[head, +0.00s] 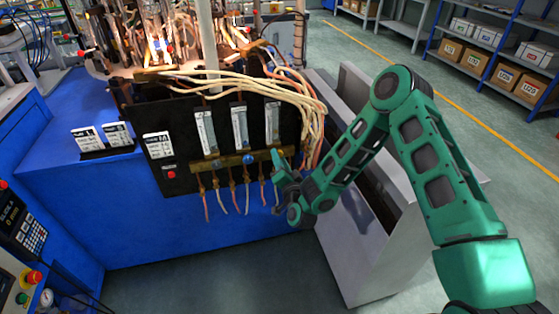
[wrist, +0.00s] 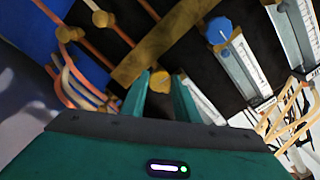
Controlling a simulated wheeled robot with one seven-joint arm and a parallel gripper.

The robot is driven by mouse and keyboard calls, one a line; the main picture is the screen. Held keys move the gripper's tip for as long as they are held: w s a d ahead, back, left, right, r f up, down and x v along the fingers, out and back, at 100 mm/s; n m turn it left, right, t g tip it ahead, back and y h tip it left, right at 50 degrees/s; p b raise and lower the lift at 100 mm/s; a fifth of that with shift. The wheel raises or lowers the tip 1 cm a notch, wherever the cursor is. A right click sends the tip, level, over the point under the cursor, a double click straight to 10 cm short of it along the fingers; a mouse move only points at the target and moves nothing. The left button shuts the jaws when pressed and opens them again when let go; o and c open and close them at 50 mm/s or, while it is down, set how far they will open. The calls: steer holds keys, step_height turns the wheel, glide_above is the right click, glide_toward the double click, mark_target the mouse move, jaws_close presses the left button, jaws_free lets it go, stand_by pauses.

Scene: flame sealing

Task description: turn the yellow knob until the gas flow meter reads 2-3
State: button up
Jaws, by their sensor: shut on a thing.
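The yellow knob (wrist: 160,83) shows in the wrist view between the two fingers of my gripper (wrist: 161,87). My gripper is shut on the knob. In the head view my gripper (head: 277,165) is at the right end of the brass valve bar (head: 222,163) and hides the yellow knob. The right flow meter (head: 272,122) stands just above it. In the wrist view that meter (wrist: 207,107) is partly behind a finger. Its reading is too small and hidden to tell.
A blue knob (head: 249,158) sits left of my gripper under the middle flow meter (head: 239,127). A left flow meter (head: 206,132) stands beyond. Pale hoses (head: 305,95) hang close to the right. A grey cabinet (head: 343,240) stands right of the panel.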

steer(key=shift+d+f, duration=0.25)
steer(key=o, duration=1.1)
steer(key=shift+c, duration=0.2)
steer(key=shift+a+r, duration=0.1)
steer(key=v, duration=1)
steer(key=shift+s, duration=0.35)
